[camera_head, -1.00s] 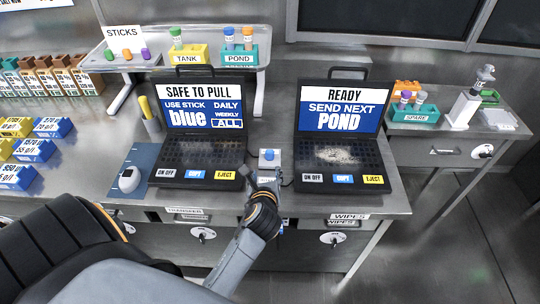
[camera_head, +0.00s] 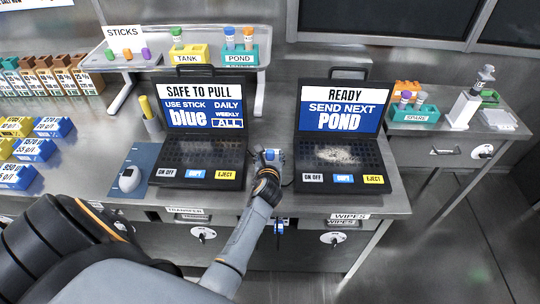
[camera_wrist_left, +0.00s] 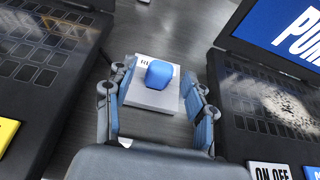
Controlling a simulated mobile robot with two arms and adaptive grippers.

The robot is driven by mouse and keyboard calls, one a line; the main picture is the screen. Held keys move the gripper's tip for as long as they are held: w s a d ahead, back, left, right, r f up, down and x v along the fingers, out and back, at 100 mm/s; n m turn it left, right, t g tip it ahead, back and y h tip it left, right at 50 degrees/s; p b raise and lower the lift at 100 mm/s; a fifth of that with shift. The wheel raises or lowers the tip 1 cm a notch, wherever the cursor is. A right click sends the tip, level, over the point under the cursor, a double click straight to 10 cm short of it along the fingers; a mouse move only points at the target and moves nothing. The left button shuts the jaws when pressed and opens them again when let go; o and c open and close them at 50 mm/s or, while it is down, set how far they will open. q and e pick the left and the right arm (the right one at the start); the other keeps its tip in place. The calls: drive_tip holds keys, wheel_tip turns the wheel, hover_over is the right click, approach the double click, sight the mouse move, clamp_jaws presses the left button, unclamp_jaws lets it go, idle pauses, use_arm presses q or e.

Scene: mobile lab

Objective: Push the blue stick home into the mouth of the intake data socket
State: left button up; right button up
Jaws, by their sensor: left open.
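The blue stick (camera_wrist_left: 159,74) stands upright in a small grey block (camera_wrist_left: 152,101) with a white label, likely the intake data socket; the label is mostly hidden. How deep the stick sits cannot be told. In the head view the blue stick (camera_head: 272,154) shows between the two laptops, beside my gripper. My left gripper (camera_wrist_left: 160,80) is open, its fingers on either side of the block and stick, with no clear contact. It also shows in the head view (camera_head: 264,162). My right gripper is in neither view.
The left laptop (camera_head: 200,152) reads "SAFE TO PULL, use stick blue"; the right laptop (camera_head: 340,155) reads "READY, send next POND". Both stand close to my gripper's sides. A raised shelf (camera_head: 150,60) holds other sticks and vial racks. A white mouse (camera_head: 129,179) lies at left.

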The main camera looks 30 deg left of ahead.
use_arm(q)
drive_tip(key=x, duration=0.2)
drive_tip(key=shift+w+a+f, duration=0.1)
drive_tip(key=shift+w+f, duration=0.2)
drive_tip(key=shift+f, duration=0.05)
drive_tip(key=shift+s+r, duration=0.1)
drive_tip(key=shift+c, duration=1)
drive_tip(key=c, duration=0.9)
